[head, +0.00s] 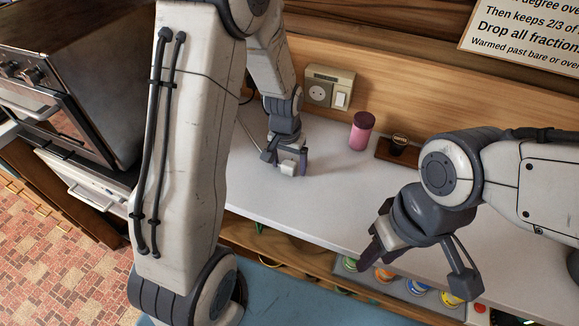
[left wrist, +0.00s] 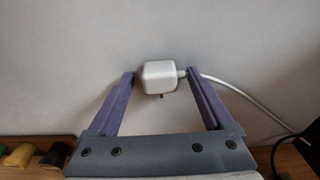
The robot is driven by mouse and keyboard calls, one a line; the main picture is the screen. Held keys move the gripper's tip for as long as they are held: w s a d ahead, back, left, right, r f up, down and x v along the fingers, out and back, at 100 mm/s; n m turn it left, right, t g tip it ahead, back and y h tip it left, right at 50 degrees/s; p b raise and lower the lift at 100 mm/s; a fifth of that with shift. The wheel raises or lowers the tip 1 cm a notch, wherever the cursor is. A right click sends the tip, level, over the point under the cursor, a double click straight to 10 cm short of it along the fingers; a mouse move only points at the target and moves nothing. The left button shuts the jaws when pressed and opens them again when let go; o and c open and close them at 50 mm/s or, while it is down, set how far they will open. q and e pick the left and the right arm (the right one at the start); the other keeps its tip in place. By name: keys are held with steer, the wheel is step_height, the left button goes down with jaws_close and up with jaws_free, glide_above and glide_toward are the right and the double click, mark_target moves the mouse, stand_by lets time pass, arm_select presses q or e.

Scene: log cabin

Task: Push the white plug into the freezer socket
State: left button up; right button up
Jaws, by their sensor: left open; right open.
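The white plug (left wrist: 160,77) lies on the pale counter between the fingertips of my left gripper (left wrist: 160,74), its white cord running off to the right in the left wrist view. A small metal pin shows on its near side. The fingers stand on either side, the right one close to the cord end; I cannot tell whether they touch. In the head view, the left gripper (head: 285,160) is low over the counter, with the plug (head: 288,168) partly hidden there. The wall socket (head: 320,92) is on a beige box with a switch, behind the gripper. My right gripper (head: 418,262) is open and empty.
A pink jar (head: 361,132) and a small dark cup (head: 398,144) on a wooden board stand at the back of the counter (head: 335,205). An oven (head: 70,85) stands at the left. Coloured lids (head: 384,275) sit along the front. The middle counter is clear.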

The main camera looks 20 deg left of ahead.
mark_target(290, 161)
arm_select(q)
jaws_close()
steer(key=shift+w+r, duration=0.1)
steer(key=shift+r, duration=0.45)
step_height(290, 161, up, 2)
steer(key=shift+r, duration=0.25)
steer(key=s+d+r+b, duration=0.2)
steer(key=s+d+r, duration=0.4)
steer(key=d, duration=0.4)
steer(key=shift+s+r, duration=0.15)
steer(key=shift+r, duration=0.6)
